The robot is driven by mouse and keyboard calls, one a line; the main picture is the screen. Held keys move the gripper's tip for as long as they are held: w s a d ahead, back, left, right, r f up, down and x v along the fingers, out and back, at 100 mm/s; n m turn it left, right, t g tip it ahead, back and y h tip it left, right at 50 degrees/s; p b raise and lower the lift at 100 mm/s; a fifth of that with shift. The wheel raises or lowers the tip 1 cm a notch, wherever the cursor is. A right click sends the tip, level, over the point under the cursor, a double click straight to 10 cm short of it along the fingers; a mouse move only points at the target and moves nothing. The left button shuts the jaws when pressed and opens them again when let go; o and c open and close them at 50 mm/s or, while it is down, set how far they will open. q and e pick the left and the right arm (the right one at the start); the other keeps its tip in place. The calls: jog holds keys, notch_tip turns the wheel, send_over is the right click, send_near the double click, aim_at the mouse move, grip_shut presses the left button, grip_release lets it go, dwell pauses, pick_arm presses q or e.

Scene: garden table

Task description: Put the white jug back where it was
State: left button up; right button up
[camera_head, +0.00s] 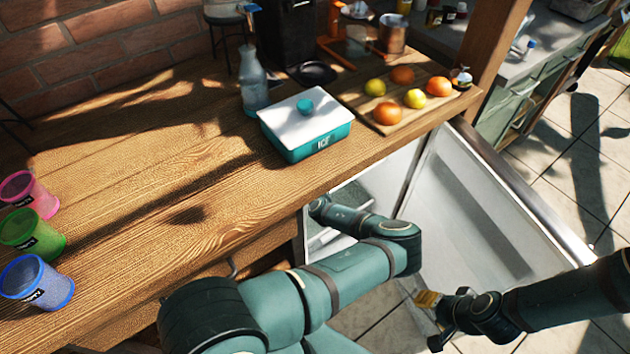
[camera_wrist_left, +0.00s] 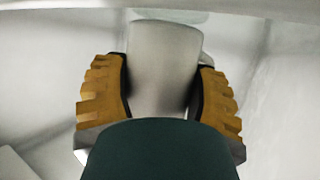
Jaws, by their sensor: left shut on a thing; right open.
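In the left wrist view my left gripper (camera_wrist_left: 161,82) has its two orange-padded fingers on either side of a smooth pale grey-white body, which looks like the white jug (camera_wrist_left: 166,58). The fingers are shut on it; a dark green part of my gripper hides its lower portion. In the head view my left arm reaches into the open white fridge (camera_head: 375,190) under the counter, and the left gripper and jug are hidden there. My right gripper (camera_head: 433,320) is open and empty, low at the right in front of the open fridge door (camera_head: 470,215).
The fridge's pale walls surround the left gripper.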

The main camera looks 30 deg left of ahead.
pick_arm(q)
jog(key=shift+f, duration=0.1)
jog(key=o, duration=1.3)
jog(key=p+v, duration=0.3)
jog(key=v, duration=0.9)
jog(key=shift+d, duration=0.15)
